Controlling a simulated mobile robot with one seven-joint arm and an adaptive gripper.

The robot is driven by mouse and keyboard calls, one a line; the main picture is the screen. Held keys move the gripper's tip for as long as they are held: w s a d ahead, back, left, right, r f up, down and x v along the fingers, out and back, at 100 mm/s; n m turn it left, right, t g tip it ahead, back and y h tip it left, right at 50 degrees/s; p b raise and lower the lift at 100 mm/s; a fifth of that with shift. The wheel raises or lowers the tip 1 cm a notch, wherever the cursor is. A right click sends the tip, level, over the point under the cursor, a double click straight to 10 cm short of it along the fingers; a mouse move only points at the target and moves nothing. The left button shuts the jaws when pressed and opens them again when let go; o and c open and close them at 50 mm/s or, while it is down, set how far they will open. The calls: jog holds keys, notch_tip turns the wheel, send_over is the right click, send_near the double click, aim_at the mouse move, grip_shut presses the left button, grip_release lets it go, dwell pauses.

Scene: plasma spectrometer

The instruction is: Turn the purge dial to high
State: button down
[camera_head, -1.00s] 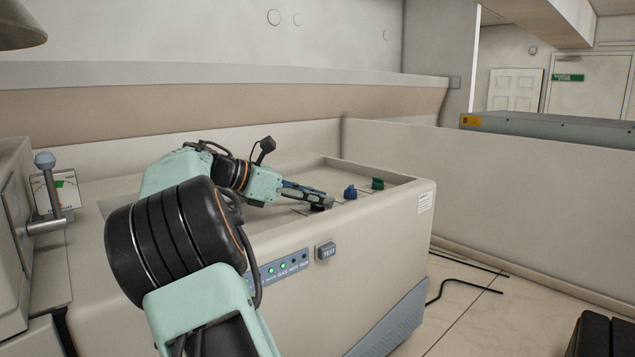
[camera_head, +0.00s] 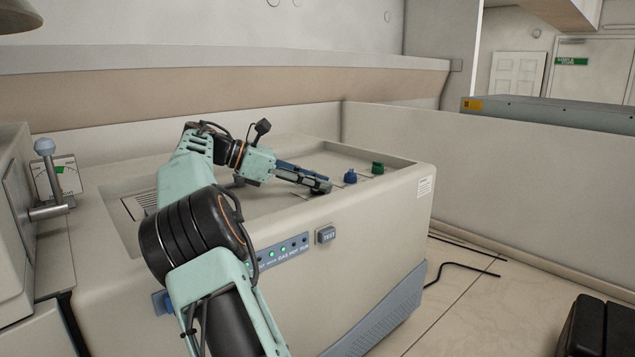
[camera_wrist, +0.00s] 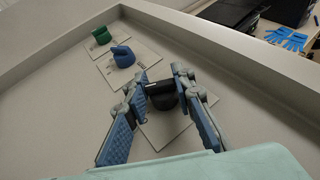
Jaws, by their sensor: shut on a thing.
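Three dials sit in a row on square pale plates in the recessed top of the beige instrument (camera_head: 385,230). The green dial (camera_head: 377,168) is farthest, the blue dial (camera_head: 350,176) is in the middle, and the black dial (camera_wrist: 165,100) is nearest my gripper. My gripper (camera_wrist: 166,84) is shut on the black dial, with a finger on each side of it; the head view shows my gripper (camera_head: 322,187) low over the panel, mostly hiding that dial. In the wrist view, the blue dial (camera_wrist: 122,57) and green dial (camera_wrist: 102,35) stand clear of the fingers. Dial labels are not readable.
A raised rim surrounds the recessed top. The front face has a TEST button (camera_head: 327,235) and an indicator strip (camera_head: 284,251) with green lights. A ball-topped lever (camera_head: 45,150) and a gauge (camera_head: 65,175) stand at left. A low partition (camera_head: 500,185) is behind.

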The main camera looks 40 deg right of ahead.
jog(key=c, duration=1.6)
grip_release()
jog(key=shift+n+t, duration=0.6)
jog(key=shift+t, duration=0.1)
jog(key=shift+a+h, duration=0.1)
jog(key=shift+h, duration=0.2)
jog(key=shift+f+n+t+b, duration=0.2)
jog(key=shift+n+t+b, duration=0.8)
jog(key=shift+t, duration=0.1)
jog(key=n+t+b, duration=0.2)
jog(key=b, duration=0.3)
jog(key=shift+f+h, duration=0.1)
jog(key=shift+h, duration=0.2)
jog(key=shift+n+t+b, duration=0.4)
jog(key=shift+t+b, duration=0.3)
jog(key=shift+b, duration=0.3)
